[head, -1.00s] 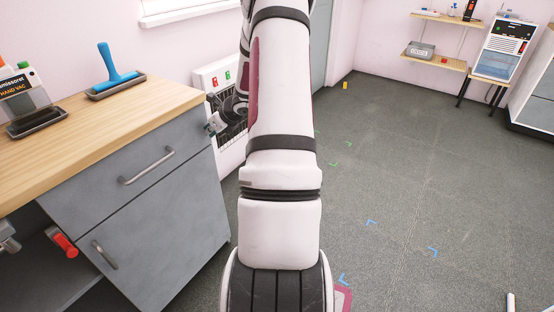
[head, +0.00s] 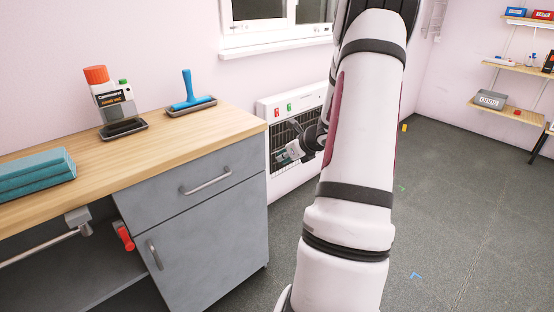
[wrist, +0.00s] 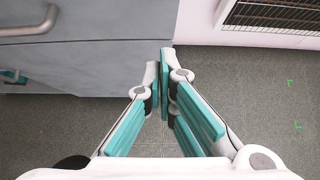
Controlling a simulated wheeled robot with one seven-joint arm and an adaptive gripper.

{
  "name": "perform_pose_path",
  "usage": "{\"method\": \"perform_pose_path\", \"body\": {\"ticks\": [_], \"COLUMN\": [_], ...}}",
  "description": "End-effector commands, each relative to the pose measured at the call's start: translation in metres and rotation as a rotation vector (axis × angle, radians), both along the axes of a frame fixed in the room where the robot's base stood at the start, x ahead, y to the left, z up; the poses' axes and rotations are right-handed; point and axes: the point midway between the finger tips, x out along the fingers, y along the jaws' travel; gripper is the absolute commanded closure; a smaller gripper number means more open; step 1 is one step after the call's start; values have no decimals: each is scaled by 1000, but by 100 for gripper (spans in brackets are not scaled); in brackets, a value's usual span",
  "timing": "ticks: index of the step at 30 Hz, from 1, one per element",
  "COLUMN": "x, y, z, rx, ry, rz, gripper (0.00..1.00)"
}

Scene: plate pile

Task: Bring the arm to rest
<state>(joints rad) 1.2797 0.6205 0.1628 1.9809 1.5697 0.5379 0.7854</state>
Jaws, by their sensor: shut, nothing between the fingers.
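My arm stands upright through the right middle of the head view, and its far part bends behind itself to the left. My gripper (wrist: 160,75) is shut and empty, with its teal-padded fingers meeting at the tips. In the wrist view it is above the grey floor, close to the front of the grey cabinet (wrist: 90,65). In the head view my gripper (head: 291,151) shows partly, small, in front of the white wall heater (head: 295,102); the arm hides some of it.
Drawer handles (head: 207,181) stick out from the cabinet. Grey floor (head: 460,220) is open on the right. Shelves (head: 500,105) are at far right.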

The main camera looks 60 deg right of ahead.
Motion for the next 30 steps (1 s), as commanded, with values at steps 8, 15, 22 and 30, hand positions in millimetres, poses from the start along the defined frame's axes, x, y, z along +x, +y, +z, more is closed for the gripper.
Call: {"method": "perform_pose_path", "body": {"ticks": [8,15,22,30], "x": [-23,-25,-5,46], "y": [5,6,33,180], "z": [22,23,43,119], "rx": [-1,1,-56,-333], "ry": [0,0,5,32], "rz": [-1,-1,120,721], "gripper": [100,100,100,100]}}
